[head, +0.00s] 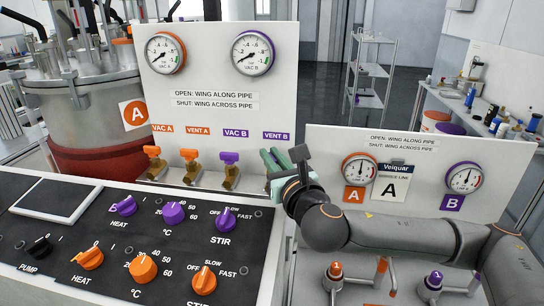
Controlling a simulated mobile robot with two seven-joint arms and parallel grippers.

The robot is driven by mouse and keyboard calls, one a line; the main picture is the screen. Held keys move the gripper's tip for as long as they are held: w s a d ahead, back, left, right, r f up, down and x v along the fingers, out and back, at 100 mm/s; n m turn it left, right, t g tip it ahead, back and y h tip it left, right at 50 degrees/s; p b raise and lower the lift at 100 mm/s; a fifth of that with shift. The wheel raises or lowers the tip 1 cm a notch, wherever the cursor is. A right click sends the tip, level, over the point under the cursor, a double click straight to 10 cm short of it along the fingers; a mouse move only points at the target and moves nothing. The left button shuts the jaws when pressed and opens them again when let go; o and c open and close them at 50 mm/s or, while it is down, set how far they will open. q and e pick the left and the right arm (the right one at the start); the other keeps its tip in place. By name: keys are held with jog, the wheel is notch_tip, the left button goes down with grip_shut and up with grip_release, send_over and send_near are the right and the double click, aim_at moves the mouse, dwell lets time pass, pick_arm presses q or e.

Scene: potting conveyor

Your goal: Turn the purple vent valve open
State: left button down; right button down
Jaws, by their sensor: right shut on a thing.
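The white panel (210,30) carries a row of small valves labelled VAC A, VENT A, VAC B and VENT B. The VENT B label (276,136) is at the right end of the row. My right gripper (271,158), with green fingers, is directly below that label and shut on the purple vent valve. The gripper hides the valve's wing, so I cannot tell whether it lies along or across the pipe. My left gripper is not in view.
The purple VAC B valve (230,158) stands close to the left of my gripper, with the orange VENT A (189,155) and VAC A (152,152) valves beyond. A black knob console (60,235) is in front. A second gauge panel (325,145) stands at right, behind my arm.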

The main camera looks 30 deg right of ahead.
jog(key=m+h+p, duration=0.1)
jog(key=h+p, duration=0.1)
jog(key=shift+a+r+m+h, duration=0.1)
jog(key=shift+r+m+h, duration=0.1)
jog(key=shift+m+h, duration=0.2)
jog(key=m+g+h+p, duration=0.1)
jog(key=m+h+p, duration=0.1)
jog(key=shift+g+h, duration=0.3)
jog(key=shift+h, duration=0.1)
jog(key=shift+f+m+g+h+p, duration=0.1)
jog(key=shift+m+g+h+p, duration=0.65)
jog(key=shift+h, duration=0.65)
jog(key=shift+m, duration=0.35)
jog(key=c, duration=0.9)
grip_release()
